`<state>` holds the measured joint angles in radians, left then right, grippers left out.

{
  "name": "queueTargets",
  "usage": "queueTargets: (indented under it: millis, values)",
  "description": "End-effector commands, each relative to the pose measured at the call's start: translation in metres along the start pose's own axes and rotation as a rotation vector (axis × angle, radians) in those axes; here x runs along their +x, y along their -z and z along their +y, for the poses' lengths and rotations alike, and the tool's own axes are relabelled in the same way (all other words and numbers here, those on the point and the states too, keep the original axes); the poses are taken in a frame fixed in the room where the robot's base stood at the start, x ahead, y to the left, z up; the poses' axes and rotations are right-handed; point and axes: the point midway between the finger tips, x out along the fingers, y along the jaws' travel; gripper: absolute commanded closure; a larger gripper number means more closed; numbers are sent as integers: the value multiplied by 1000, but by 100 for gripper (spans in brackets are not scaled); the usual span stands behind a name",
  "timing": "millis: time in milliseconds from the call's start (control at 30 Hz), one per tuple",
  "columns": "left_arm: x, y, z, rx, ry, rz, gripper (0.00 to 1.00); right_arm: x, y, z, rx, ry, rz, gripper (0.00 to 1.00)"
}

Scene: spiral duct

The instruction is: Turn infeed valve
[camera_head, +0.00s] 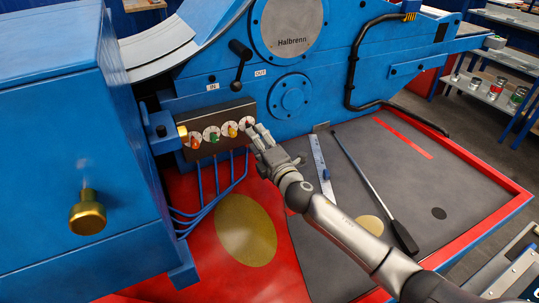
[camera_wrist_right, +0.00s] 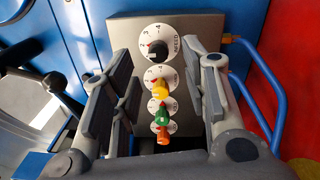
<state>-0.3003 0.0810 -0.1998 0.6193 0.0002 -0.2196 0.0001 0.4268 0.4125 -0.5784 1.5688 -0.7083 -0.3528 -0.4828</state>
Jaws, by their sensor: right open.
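A dark valve panel (camera_head: 217,129) is fixed to the blue machine, with a row of white dials bearing orange-red (camera_head: 194,143), green (camera_head: 213,138) and yellow (camera_head: 232,132) handles. A black knob (camera_wrist_right: 158,51) is on the end dial (camera_head: 249,121); in the head view my fingers partly hide it. My right gripper (camera_head: 256,134) is open at that end of the panel. In the right wrist view its fingers (camera_wrist_right: 168,68) stand either side of the row, with the knobs in view between them. Contact cannot be told. The dial lettering is too small to read surely. My left gripper is out of view.
A black lever (camera_head: 239,65) sits above the panel, between IN and OUT labels. Blue pipes (camera_head: 212,190) run below the panel. A long black-handled bar (camera_head: 375,185) and a metal strip (camera_head: 321,165) lie on the grey floor plate to the right.

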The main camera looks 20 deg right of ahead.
Motion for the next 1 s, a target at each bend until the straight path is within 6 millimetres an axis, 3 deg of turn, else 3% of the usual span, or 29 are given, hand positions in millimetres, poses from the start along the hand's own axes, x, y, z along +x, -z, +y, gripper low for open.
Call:
queueTargets:
  millis: [200,400,600,1000]
  values:
    - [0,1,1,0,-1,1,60,-41,0,-2,1,3,2,58]
    - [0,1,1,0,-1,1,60,-69,0,-1,0,3,1,58]
    - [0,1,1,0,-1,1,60,-80,0,0,0,1,0,58]
    - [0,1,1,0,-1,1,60,-81,0,0,0,1,1,58]
